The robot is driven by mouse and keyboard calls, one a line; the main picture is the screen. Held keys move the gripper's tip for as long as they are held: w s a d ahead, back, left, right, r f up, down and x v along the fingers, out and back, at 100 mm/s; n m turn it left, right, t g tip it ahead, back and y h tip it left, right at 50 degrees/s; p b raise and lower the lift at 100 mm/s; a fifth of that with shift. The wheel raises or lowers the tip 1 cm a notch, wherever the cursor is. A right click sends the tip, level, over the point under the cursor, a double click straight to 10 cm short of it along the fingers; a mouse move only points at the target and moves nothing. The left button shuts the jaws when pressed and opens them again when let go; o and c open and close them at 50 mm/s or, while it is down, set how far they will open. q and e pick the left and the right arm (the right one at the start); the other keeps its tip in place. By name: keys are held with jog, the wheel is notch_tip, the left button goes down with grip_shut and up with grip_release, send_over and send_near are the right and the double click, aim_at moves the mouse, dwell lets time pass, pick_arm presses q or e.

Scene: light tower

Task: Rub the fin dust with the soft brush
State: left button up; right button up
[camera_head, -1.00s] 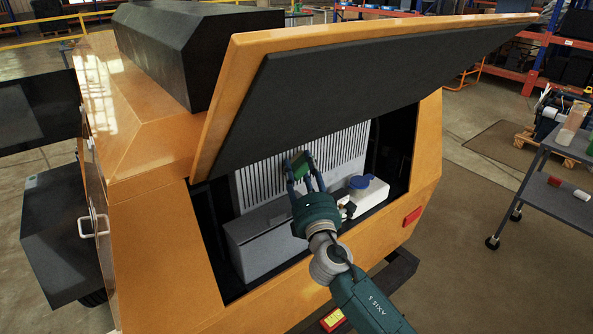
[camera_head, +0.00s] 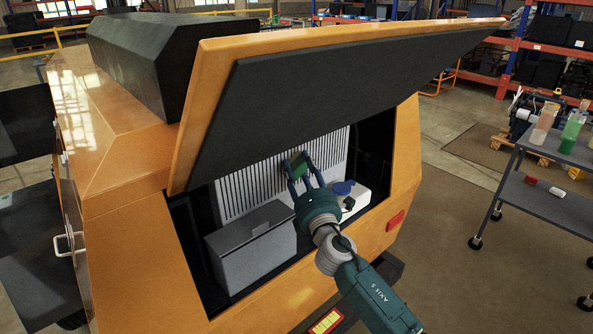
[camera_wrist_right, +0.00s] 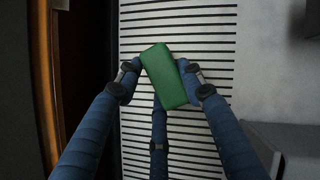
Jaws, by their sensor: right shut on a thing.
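My right gripper (camera_head: 304,168) reaches into the open bay of the orange light tower and is shut on a green block-shaped brush (camera_head: 300,171). In the right wrist view the brush (camera_wrist_right: 171,76) sits tilted between the blue fingers (camera_wrist_right: 165,85). It is in front of the white slatted fin panel (camera_head: 255,180), whose dark slots (camera_wrist_right: 180,40) fill the middle of the wrist view. The bristle side is hidden, and I cannot tell whether it touches the fins. No dust is clear to see on the fins. My left gripper is not in view.
The raised lid (camera_head: 330,95) hangs over the bay. A grey box (camera_head: 250,245) and a white tank with a blue cap (camera_head: 343,187) stand below the fins, close to my arm. A grey cart (camera_head: 560,195) with bottles stands at the right.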

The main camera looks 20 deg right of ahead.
jog(key=shift+w+d, duration=0.25)
jog(key=shift+d, duration=0.5)
jog(key=shift+w+d, duration=0.25)
jog(key=shift+d, duration=0.5)
jog(key=shift+s+a, duration=0.45)
jog(key=shift+a, duration=0.85)
jog(key=shift+s+a, duration=0.5)
jog(key=shift+a, duration=0.85)
jog(key=shift+s+a, duration=0.45)
jog(key=shift+a, duration=0.85)
jog(key=shift+s+a, duration=0.3)
jog(key=shift+a, duration=0.55)
jog(key=shift+s+a, duration=0.3)
jog(key=shift+a, duration=0.55)
jog(key=shift+s+a, duration=0.3)
jog(key=shift+a, duration=0.55)
jog(key=shift+s+d, duration=0.15)
jog(key=shift+s, duration=0.2)
jog(key=shift+s+d+p, duration=0.15)
jog(key=shift+s+d, duration=0.15)
jog(key=shift+s, duration=0.5)
jog(key=shift+s+d+p, duration=0.2)
jog(key=shift+s+d, duration=0.1)
jog(key=shift+s, duration=0.5)
jog(key=shift+s+d+p, duration=0.15)
jog(key=shift+s+d, duration=0.15)
jog(key=shift+s, duration=0.5)
